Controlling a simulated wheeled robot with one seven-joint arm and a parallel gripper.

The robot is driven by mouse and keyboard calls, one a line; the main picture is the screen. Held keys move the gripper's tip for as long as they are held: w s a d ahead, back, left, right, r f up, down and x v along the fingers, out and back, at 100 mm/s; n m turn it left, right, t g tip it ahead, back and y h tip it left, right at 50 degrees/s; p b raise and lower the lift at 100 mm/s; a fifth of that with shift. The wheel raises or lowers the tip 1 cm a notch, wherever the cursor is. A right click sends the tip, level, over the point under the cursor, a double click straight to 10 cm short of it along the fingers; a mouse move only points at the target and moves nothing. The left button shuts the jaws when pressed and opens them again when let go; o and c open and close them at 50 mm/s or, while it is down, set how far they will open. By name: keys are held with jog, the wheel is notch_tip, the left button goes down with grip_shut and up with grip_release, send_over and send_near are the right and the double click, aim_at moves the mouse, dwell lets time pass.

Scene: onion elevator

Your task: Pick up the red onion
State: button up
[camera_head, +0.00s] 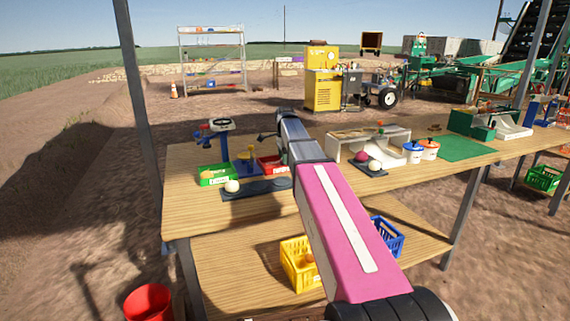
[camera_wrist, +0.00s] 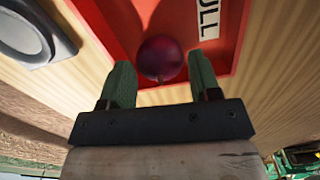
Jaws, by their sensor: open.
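The red onion (camera_wrist: 160,58) is dark purple-red and round. In the wrist view it lies in the red tray (camera_wrist: 232,35), next to a white label reading "ULL". My gripper (camera_wrist: 161,68) is open, with one green finger to each side of the onion. Its fingertips reach beside the onion's near part, and I cannot tell whether they touch it. In the head view the red tray (camera_head: 268,162) is partly covered by my arm, and the onion in it is hidden. Another purple onion (camera_head: 361,156) sits on a dark pad to the right of my arm.
A scale (camera_head: 221,125), a green tray (camera_head: 215,179) and a pale onion (camera_head: 232,186) stand left of my arm on the wooden table (camera_head: 190,215). A white stand (camera_head: 400,136) and two tubs (camera_head: 421,150) are to the right. Crates sit on the lower shelf.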

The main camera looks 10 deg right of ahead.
jog(key=shift+f, duration=0.6)
jog(key=shift+c, duration=0.3)
jog(key=c, duration=0.5)
jog(key=shift+r, duration=0.15)
notch_tip(320, 180, up, 10)
jog(key=shift+f, duration=0.1)
